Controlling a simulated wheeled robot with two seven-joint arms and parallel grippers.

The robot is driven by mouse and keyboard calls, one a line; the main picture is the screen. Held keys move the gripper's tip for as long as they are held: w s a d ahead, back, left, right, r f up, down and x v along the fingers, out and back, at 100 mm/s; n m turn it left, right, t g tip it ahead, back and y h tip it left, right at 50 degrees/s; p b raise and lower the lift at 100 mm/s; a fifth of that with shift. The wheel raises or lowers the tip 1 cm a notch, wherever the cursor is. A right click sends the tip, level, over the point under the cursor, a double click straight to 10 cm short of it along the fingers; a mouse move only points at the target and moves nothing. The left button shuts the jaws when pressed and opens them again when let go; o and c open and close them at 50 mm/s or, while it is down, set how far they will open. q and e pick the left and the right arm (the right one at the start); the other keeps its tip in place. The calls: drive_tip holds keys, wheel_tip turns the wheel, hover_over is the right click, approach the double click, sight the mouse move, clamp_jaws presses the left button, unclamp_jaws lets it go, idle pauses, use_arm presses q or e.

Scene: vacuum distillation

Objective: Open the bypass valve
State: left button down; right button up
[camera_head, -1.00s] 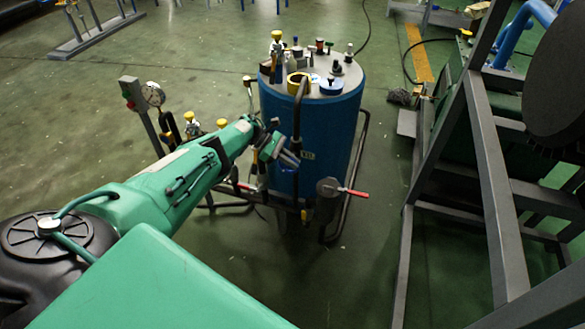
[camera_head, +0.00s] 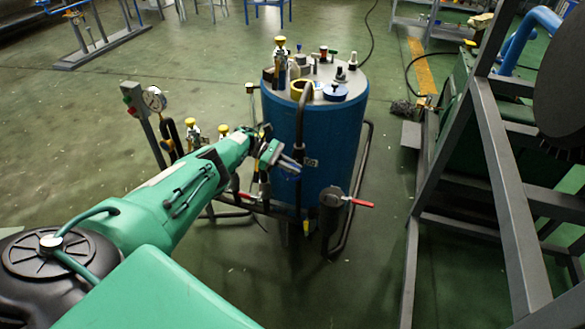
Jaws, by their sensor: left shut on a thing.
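The blue tank (camera_head: 325,140) stands upright with pipes and small fittings around it. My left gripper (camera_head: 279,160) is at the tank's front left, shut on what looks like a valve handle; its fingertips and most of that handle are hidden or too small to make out. A red lever (camera_head: 246,196) shows just below and left of the gripper. Another red lever (camera_head: 362,204) sticks out to the right from a dark cylinder (camera_head: 331,205) in front of the tank. I cannot tell which is the bypass valve. My right gripper is not in view.
A pressure gauge (camera_head: 154,98) and a post with a red and green box (camera_head: 131,97) stand left of the tank. Yellow-topped fittings (camera_head: 192,131) stand between. A grey metal frame (camera_head: 495,190) fills the right side. Green floor is open at the front.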

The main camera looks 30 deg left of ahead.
use_arm(q)
drive_tip(key=shift+s+f, duration=0.1)
drive_tip(key=shift+f, duration=0.1)
drive_tip(key=c, duration=1.5)
unclamp_jaws()
drive_tip(key=shift+r, duration=0.1)
